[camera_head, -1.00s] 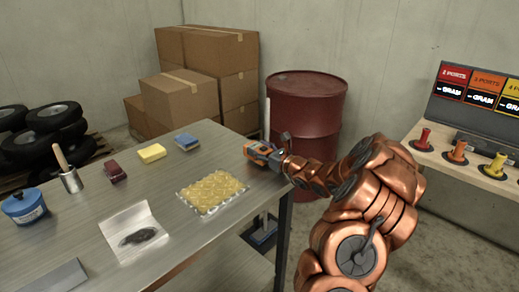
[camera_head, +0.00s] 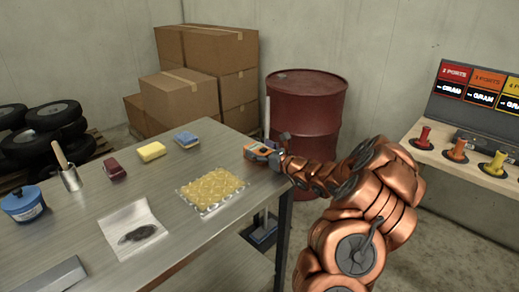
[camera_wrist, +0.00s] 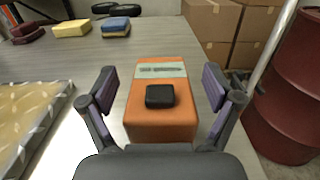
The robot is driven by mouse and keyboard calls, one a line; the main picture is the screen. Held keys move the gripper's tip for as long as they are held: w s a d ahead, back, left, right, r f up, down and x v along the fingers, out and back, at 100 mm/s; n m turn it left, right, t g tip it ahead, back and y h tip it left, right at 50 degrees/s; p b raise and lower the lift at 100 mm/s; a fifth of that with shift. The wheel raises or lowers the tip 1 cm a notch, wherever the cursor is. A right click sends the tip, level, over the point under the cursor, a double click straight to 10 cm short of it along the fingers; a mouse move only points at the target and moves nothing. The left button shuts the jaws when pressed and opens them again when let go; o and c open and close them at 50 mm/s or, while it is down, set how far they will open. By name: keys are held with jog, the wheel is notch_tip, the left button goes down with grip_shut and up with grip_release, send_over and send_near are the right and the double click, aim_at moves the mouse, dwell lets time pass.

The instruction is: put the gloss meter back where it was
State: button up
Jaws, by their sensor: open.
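The gloss meter, an orange box with a grey label strip and a black square on top (camera_wrist: 162,119), sits on the grey metal table near its right edge. In the head view it shows as a small orange and dark shape (camera_head: 257,152), partly hidden by my gripper (camera_head: 272,150). In the wrist view my gripper (camera_wrist: 160,85) is open. One finger is on each side of the meter, with a visible gap on both sides.
On the table (camera_head: 190,250) are a yellow mesh-wrapped pad (camera_head: 211,190), a dark patch on a white sheet (camera_head: 138,235), several sponges or blocks (camera_head: 152,151) and a blue tin (camera_head: 22,204). A red drum (camera_head: 306,115) stands beyond the table edge.

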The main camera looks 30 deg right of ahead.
jog(key=shift+f, duration=0.4)
jog(key=shift+r+p, duration=0.3)
jog(key=shift+r, duration=0.1)
jog(key=shift+s+d+r, duration=0.1)
jog(key=shift+s+r, duration=0.1)
jog(key=v, duration=0.5)
jog(key=b+v, duration=0.1)
jog(key=v, duration=0.5)
jog(key=shift+s+r, duration=0.2)
jog(key=shift+s, duration=0.1)
